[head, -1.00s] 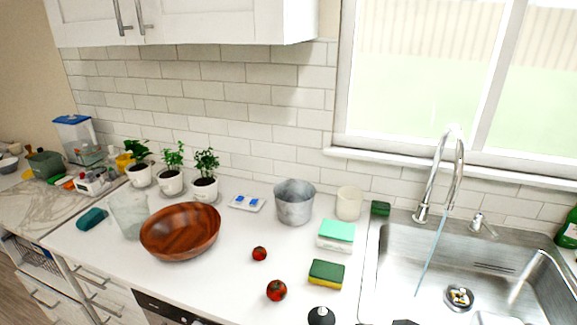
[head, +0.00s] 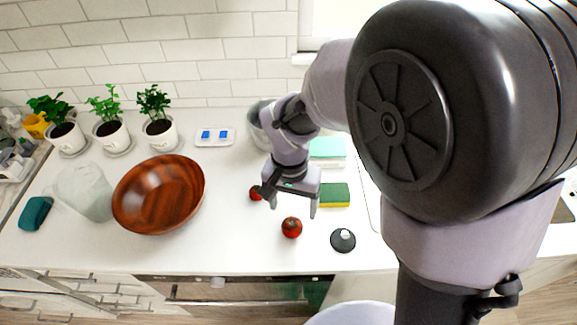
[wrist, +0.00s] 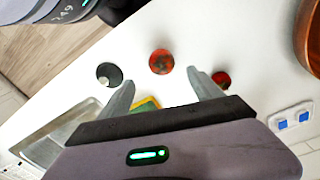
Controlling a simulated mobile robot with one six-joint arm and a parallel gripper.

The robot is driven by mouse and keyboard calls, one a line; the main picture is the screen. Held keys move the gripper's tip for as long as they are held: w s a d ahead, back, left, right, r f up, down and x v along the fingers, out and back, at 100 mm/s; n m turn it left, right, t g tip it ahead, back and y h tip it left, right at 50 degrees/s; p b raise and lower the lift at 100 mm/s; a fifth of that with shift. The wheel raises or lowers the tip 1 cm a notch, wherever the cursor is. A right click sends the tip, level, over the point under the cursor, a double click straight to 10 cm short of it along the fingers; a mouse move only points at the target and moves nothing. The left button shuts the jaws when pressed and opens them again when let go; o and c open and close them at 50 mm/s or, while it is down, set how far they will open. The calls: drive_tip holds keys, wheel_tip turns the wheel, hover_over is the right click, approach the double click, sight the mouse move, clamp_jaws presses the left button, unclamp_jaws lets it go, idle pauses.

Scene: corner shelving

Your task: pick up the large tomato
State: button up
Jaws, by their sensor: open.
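The large tomato (head: 291,227) is red and round and sits on the white counter near its front edge. In the wrist view the large tomato (wrist: 161,62) lies beyond my fingertips, roughly centred between them. My gripper (head: 293,207) is open and empty, above the counter and just behind the large tomato in the head view. Its two fingers also show spread in the wrist view (wrist: 160,78). A smaller tomato (head: 255,193) is farther back and left, partly covered by my gripper. It also shows beside the right finger in the wrist view (wrist: 224,79).
A black round knobbed object (head: 342,240) stands right of the large tomato. A green-yellow sponge (head: 335,196) lies behind it. A wooden bowl (head: 158,195) is at the left, a metal pot (head: 257,122) behind my gripper.

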sight(292, 223)
wheel_tip(292, 223, down, 9)
drive_tip(key=b, duration=0.3)
drive_tip(key=shift+r, duration=0.15)
drive_tip(key=shift+s+r, duration=0.1)
drive_tip(key=shift+r, duration=0.05)
drive_tip(key=shift+c, duration=0.6)
drive_tip(key=c, duration=1.3)
drive_tip(key=shift+c, duration=0.2)
drive_tip(key=shift+r, duration=0.1)
